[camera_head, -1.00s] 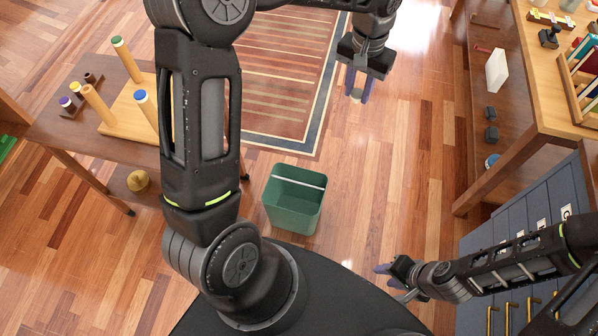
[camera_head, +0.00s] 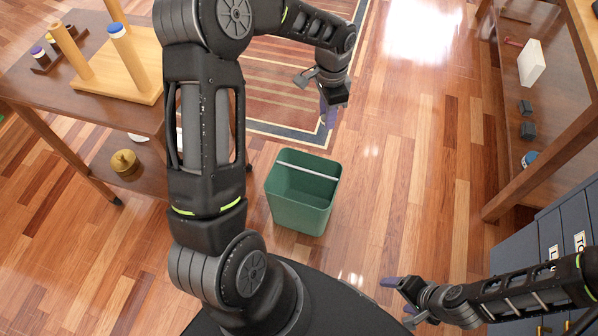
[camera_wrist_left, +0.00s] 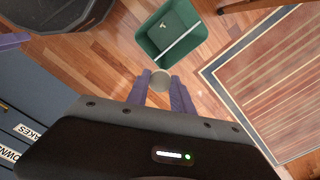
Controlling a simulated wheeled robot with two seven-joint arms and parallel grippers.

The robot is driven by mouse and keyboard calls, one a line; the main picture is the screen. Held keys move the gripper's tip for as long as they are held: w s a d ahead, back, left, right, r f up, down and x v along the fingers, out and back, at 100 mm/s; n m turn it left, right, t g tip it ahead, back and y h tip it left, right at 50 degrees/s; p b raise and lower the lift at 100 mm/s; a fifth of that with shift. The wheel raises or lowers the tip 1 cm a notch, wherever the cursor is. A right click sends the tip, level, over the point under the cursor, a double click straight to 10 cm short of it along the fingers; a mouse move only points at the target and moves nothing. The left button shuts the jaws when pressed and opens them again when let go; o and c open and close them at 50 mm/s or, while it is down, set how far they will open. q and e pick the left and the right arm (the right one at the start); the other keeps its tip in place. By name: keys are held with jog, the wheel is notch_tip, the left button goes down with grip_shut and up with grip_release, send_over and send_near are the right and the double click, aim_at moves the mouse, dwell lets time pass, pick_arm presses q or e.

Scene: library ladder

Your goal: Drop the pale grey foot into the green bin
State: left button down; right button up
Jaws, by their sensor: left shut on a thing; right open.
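The green bin (camera_head: 303,213) stands on the wood floor in front of my base, open at the top with a pale bar across it. It also shows in the left wrist view (camera_wrist_left: 157,47). My left gripper (camera_head: 328,117) is beyond the bin and above the floor near the rug's edge. In the left wrist view it is shut on the pale grey foot (camera_wrist_left: 160,80), a small round piece between the purple fingers. The foot appears beside the bin's rim, not over the opening. My right gripper (camera_head: 391,296) is open and empty at the lower right, over the floor.
A wooden table (camera_head: 60,92) with pegs stands at the left, with a brass pot (camera_head: 124,162) on its lower shelf. A striped rug (camera_head: 275,90) lies behind the bin. A shelf unit (camera_head: 545,150) and blue-grey drawers (camera_head: 560,235) stand at right. Floor right of the bin is clear.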

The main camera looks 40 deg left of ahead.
pick_arm(q)
jog(key=s+a+f+m+b, duration=0.1)
jog(key=a+f+m+b, duration=0.1)
jog(key=f+b, duration=0.4)
jog(key=s+a+f+m+b, duration=0.2)
jog(key=a+f+b, duration=0.3)
jog(key=f, duration=1)
jog(key=shift+m+b, duration=0.6)
jog(key=shift+b, duration=0.2)
pick_arm(e)
notch_tip(320, 180, down, 16)
jog(key=w, duration=0.1)
jog(key=shift+d+r, duration=0.25)
jog(key=shift+d, duration=0.1)
jog(key=shift+f, duration=0.1)
pick_arm(q)
notch_tip(320, 180, down, 6)
jog(key=b, duration=0.5)
jog(key=shift+d, duration=0.1)
pick_arm(e)
jog(key=shift+t, duration=0.3)
jog(key=f, duration=0.3)
jog(key=w+f, duration=0.1)
jog(key=f, duration=0.1)
jog(key=shift+f, duration=0.3)
pick_arm(q)
jog(key=c, duration=1)
grip_release()
jog(key=shift+c, duration=0.2)
